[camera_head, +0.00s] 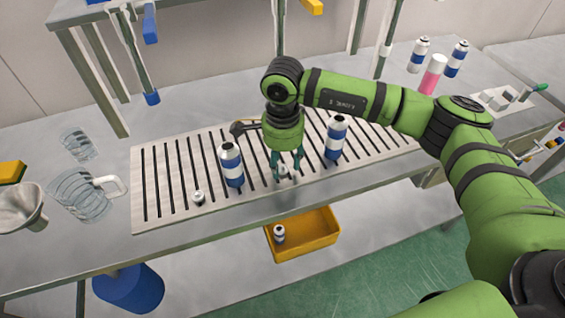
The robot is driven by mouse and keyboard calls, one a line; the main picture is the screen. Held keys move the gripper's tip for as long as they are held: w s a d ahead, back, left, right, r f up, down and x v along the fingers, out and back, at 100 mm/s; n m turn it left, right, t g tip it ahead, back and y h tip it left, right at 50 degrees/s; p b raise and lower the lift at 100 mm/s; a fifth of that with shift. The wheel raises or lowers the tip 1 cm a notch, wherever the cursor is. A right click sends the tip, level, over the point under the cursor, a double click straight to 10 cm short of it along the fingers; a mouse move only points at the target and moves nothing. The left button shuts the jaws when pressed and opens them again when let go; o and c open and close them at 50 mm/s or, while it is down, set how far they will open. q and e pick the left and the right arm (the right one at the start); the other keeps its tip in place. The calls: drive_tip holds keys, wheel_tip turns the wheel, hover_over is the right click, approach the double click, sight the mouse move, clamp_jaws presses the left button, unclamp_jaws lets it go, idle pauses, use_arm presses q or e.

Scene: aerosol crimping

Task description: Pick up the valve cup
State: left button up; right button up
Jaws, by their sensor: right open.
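A small whitish valve cup (284,171) rests on the slotted panel (165,205) of the bench, near its front edge. My right gripper (284,168) points down over it from my green arm. Its fingers are open, one on each side of the cup; I cannot tell whether they touch it. The fingers partly hide the cup. A second small valve cup (198,197) sits further left on the slats. My left gripper is not in view.
Blue-and-white cans (231,165) and (336,137) stand either side of my gripper. A yellow bin (318,228) with a small part hangs below the bench front. Glass jugs (80,195) and a metal funnel (21,207) stand left. More cans (418,55) stand back right.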

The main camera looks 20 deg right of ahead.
drive_tip(key=shift+f, duration=0.6)
drive_tip(key=c, duration=0.6)
